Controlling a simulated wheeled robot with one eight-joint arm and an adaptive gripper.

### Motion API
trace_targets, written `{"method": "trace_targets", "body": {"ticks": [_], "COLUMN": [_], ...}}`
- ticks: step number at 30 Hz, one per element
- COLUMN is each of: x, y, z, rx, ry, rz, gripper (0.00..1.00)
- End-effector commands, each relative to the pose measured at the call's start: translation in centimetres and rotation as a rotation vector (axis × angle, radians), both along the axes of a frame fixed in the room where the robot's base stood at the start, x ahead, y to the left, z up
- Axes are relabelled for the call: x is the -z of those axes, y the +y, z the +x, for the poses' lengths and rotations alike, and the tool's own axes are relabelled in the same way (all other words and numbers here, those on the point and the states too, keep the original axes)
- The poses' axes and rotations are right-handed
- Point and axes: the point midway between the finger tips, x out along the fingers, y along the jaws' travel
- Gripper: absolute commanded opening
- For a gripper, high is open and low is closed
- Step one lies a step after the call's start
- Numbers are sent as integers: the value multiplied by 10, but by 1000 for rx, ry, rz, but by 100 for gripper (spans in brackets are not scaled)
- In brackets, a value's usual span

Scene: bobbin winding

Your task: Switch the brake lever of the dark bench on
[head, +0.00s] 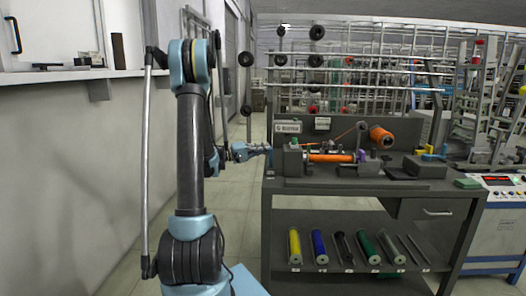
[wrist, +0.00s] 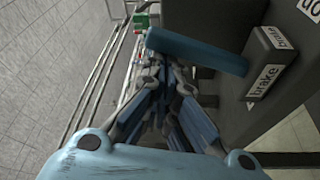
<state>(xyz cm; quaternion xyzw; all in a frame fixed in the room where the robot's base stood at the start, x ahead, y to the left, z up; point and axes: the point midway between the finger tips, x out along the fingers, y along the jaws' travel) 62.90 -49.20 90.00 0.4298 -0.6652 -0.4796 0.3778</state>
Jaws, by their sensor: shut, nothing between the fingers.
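The dark bench (head: 350,188) stands right of my arm in the head view. My gripper (head: 262,150) is at the bench's left end, at about the height of its top. In the wrist view my gripper (wrist: 172,88) is shut and empty. A dark blue bar (wrist: 197,51), which looks like the brake lever, lies across the view just beyond the fingertips. A dark block labelled "brake" (wrist: 272,62) is beside its right end. I cannot tell whether the fingers touch the bar, nor which way is on. The lever cannot be made out in the head view.
The bench top carries an orange bobbin (head: 330,158) in the winder and an orange spool (head: 381,137). Several coloured rods lie on the lower shelf (head: 350,284). A wire rack stands behind. A wall ledge (head: 60,75) is at left; floor (head: 245,200) shows between wall and bench.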

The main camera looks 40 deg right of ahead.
Motion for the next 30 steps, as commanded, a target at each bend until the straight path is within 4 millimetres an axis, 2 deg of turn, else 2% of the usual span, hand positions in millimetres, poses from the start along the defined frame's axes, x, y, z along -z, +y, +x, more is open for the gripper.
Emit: {"method": "trace_targets", "body": {"ticks": [5, 12, 24, 30], "x": [-1, -13, -4, -1], "y": [-2, -24, 48, 69], "z": [1, 21, 50, 58], "rx": [4, 1, -6, -7], "ry": [-1, 2, 2, 2], "rz": [1, 0, 0, 1], "gripper": [0, 0, 0, 0]}}
